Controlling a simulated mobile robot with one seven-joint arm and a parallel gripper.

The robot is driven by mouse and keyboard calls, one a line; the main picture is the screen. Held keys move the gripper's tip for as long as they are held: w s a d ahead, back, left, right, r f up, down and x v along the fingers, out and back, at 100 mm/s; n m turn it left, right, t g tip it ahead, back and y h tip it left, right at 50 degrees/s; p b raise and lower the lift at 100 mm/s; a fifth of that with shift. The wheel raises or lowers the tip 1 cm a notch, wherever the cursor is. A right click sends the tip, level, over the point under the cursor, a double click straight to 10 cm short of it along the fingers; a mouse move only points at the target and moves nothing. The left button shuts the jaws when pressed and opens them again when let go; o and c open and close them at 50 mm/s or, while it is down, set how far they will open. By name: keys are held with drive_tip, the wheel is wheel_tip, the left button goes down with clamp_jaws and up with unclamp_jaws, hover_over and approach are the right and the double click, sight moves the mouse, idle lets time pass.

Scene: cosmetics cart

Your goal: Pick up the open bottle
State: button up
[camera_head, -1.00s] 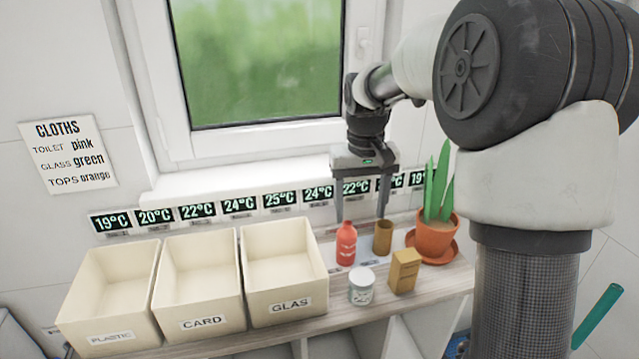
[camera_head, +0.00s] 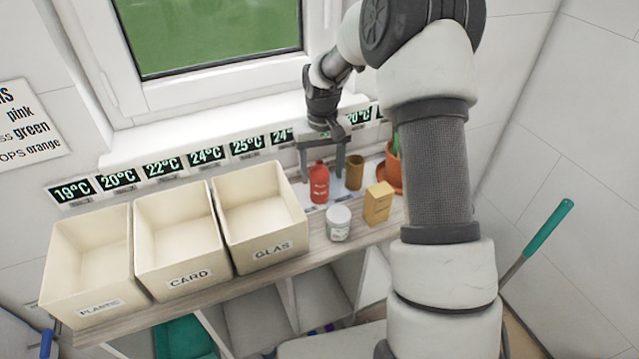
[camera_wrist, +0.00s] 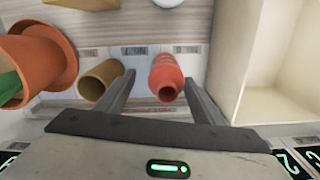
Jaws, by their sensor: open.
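The red bottle (camera_head: 319,186) stands upright on the wooden shelf, right of the bin labelled GLAS. In the wrist view the red bottle (camera_wrist: 166,72) shows a dark open mouth, with no cap on it. My gripper (camera_head: 321,175) is open, low over the shelf on the window side of the bottle. In the wrist view the bottle appears between the two fingers of my gripper (camera_wrist: 159,77), with a gap on each side. I cannot tell how far the fingertips reach along it.
A brown open cylinder (camera_head: 355,172) stands close to the right finger. A white jar (camera_head: 339,224) and a tan box (camera_head: 378,204) stand nearer the front edge. A potted plant (camera_head: 391,174) is partly hidden by my arm. The GLAS bin (camera_head: 272,250) stands close on the left.

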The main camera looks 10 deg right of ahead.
sight(320, 188)
drive_tip(key=f, duration=0.3)
drive_tip(key=s+f, duration=0.1)
drive_tip(key=shift+a+f, duration=0.35)
drive_tip(key=shift+a, duration=0.05)
drive_tip(key=shift+w+f, duration=0.1)
drive_tip(key=shift+f, duration=0.45)
drive_tip(key=c, duration=1.1)
